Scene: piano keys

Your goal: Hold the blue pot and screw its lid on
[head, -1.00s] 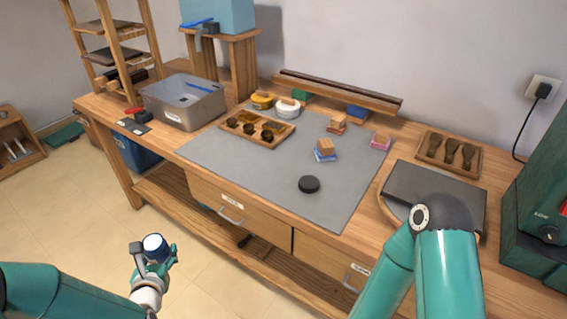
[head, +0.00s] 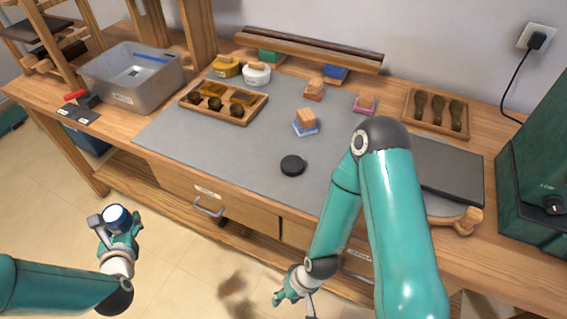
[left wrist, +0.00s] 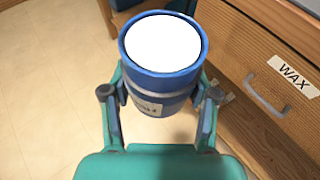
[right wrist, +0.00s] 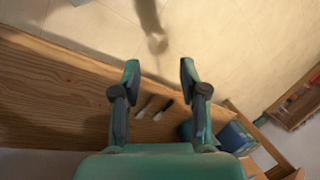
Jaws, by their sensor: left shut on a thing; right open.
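The blue pot (head: 116,214) is upright in front of the bench in the head view, off the worktop. My left gripper (head: 119,231) is shut around its sides. In the left wrist view the blue pot (left wrist: 160,88) has a bright white round top, no lid on it, and a small label. A black round disc (head: 292,165), which looks like the lid, lies flat on the grey mat near its front edge. My right gripper (head: 292,288) is low in front of the bench, apart from the disc. It is open and empty in the right wrist view (right wrist: 158,70).
The grey mat (head: 225,150) is clear around the disc. Stamp-like wooden blocks (head: 306,120) stand behind it. A wooden tray (head: 223,104) and grey bin (head: 133,79) are to the left. A dark flat slab (head: 447,170) is on the right. The drawer fronts (head: 240,200) face my grippers.

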